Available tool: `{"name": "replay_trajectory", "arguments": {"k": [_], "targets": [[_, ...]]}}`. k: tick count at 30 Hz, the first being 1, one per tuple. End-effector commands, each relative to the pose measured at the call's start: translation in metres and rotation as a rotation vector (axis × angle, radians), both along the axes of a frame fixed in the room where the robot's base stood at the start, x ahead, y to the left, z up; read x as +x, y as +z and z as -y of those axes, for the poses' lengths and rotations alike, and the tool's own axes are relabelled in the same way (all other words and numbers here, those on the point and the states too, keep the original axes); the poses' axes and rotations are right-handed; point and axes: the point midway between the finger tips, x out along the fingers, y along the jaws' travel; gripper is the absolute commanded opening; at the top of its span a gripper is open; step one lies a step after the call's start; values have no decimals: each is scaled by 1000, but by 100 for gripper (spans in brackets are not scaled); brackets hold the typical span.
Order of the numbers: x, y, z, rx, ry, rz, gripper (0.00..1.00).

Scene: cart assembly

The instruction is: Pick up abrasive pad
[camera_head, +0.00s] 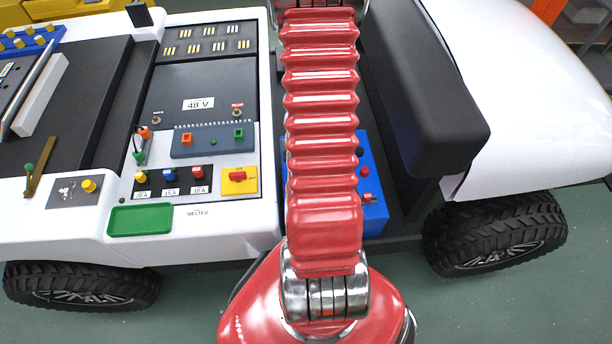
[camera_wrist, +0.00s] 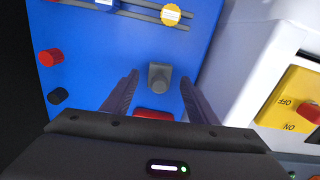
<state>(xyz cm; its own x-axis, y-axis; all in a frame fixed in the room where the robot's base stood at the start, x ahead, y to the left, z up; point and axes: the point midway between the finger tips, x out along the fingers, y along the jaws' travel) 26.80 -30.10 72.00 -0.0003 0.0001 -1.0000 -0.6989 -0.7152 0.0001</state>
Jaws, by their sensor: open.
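My gripper (camera_wrist: 158,82) is open in the wrist view, its two dark fingers pointing at a blue box (camera_wrist: 105,50). A small grey block (camera_wrist: 159,74) with a rounded knob on it lies between the fingertips, with no visible grip on it. It may be the abrasive pad, but I cannot tell for sure. A red piece (camera_wrist: 154,114) shows behind it, partly hidden by my gripper. In the head view my red arm covers much of the blue box (camera_head: 374,195), and my fingertips are not visible.
The blue box also carries a red knob (camera_wrist: 49,57), a black knob (camera_wrist: 57,96) and a yellow round piece (camera_wrist: 171,14). A yellow switch plate (camera_head: 239,188) sits on the white cart body beside it. A black seat (camera_head: 425,100) stands to the right. The green tray (camera_head: 140,220) looks empty.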

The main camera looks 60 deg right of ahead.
Motion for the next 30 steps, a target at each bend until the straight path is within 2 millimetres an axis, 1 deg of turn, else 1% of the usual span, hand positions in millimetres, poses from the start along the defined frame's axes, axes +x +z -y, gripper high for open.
{"name": "replay_trajectory", "arguments": {"k": [1, 3, 7, 24, 26, 30], "targets": [[-1, -6, -1, 3, 0, -3, 53], [0, -13, 0, 1, 0, -1, 53], [0, -20, 0, 1, 0, -1, 53], [0, -22, 0, 0, 0, 0, 53], [0, -22, 0, 0, 0, 0, 50], [0, -22, 0, 0, 1, 0, 40]]}}
